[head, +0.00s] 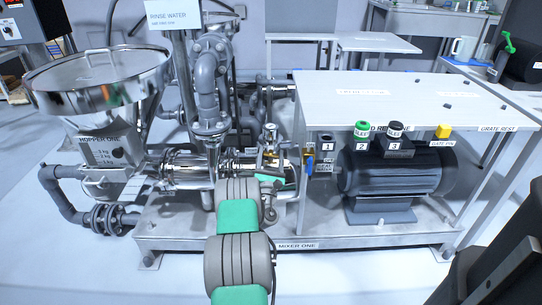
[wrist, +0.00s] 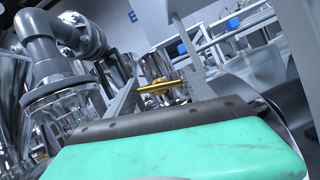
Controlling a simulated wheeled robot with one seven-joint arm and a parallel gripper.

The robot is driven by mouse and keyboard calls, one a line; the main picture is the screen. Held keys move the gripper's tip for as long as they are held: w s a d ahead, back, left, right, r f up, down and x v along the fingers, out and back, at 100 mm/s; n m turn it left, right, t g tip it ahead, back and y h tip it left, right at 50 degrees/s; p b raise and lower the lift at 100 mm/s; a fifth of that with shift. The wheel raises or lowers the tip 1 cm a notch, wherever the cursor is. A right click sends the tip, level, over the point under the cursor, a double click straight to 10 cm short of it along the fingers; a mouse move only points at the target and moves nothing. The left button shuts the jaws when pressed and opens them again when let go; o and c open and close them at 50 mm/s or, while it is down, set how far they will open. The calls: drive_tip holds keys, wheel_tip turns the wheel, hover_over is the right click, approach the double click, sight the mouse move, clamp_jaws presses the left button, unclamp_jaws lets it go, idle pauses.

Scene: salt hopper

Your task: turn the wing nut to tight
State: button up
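A brass wing nut (wrist: 160,86) shows in the wrist view, lying across the space between my gripper's two fingers. It is small in the head view, at the brass and steel fitting (head: 269,137) on the end of the steel mixer pipe (head: 187,168). My gripper (wrist: 163,72) has its fingers spread apart, one on each side of the nut. Whether either finger touches it I cannot tell. In the head view my arm reaches up to the fitting and its wrist hides part of the pipe and the gripper.
Hopper one (head: 98,90) stands at left, with a grey rinse pipe (head: 207,90) close beside the fitting. A blue-handled valve (head: 310,165) and the motor (head: 390,178) are at right, under a white tabletop (head: 390,92). The floor in front is clear.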

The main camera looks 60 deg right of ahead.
drive_tip(key=c, duration=0.9)
drive_tip(key=shift+c, duration=0.2)
